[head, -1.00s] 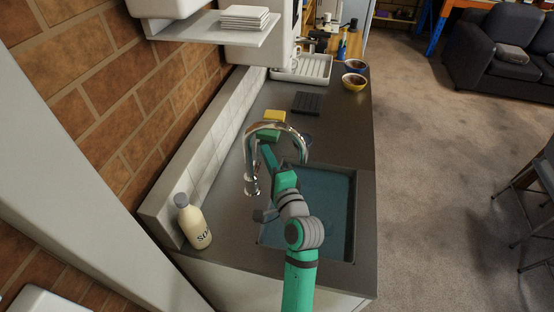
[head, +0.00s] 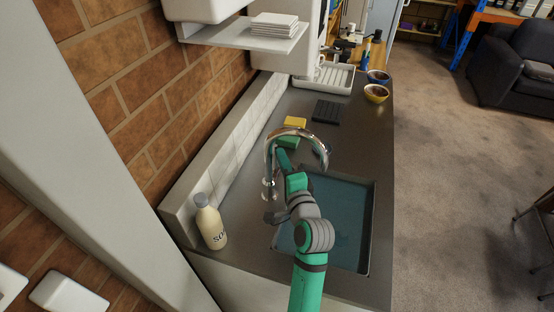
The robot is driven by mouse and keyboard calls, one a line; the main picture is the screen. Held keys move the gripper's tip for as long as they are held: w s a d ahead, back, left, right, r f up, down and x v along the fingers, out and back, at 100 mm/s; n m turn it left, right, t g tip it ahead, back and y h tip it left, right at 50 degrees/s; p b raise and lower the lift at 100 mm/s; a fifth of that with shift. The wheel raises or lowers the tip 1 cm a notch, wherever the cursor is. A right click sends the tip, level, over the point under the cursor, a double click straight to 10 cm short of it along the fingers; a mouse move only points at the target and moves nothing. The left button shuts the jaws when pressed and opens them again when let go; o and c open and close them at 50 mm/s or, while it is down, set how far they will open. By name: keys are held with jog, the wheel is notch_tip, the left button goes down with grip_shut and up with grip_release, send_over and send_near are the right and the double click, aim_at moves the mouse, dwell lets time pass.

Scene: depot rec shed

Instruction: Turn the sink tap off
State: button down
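The chrome sink tap (head: 296,132) has a tall curved neck and stands at the left side of the sink (head: 371,225). Its thicker chrome lower part shows left of my arm. The sink basin is blue inside. I cannot make out a water stream or the position of the tap's handle. My green and grey arm reaches up from the bottom of the head view, across the left part of the sink, and passes close to and partly behind the tap neck. My gripper's fingers cannot be made out, so its opening and any contact with the tap are unclear.
A soap bottle (head: 210,222) stands left of the tap near the tiled wall. A dark ribbed mat (head: 326,112), bowls (head: 376,93) and a white dish rack (head: 326,78) are farther back.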

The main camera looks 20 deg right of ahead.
jog(key=shift+w+a, duration=0.25)
jog(key=shift+w, duration=0.05)
jog(key=s+d, duration=0.2)
jog(key=s, duration=1.1)
jog(key=shift+s, duration=0.3)
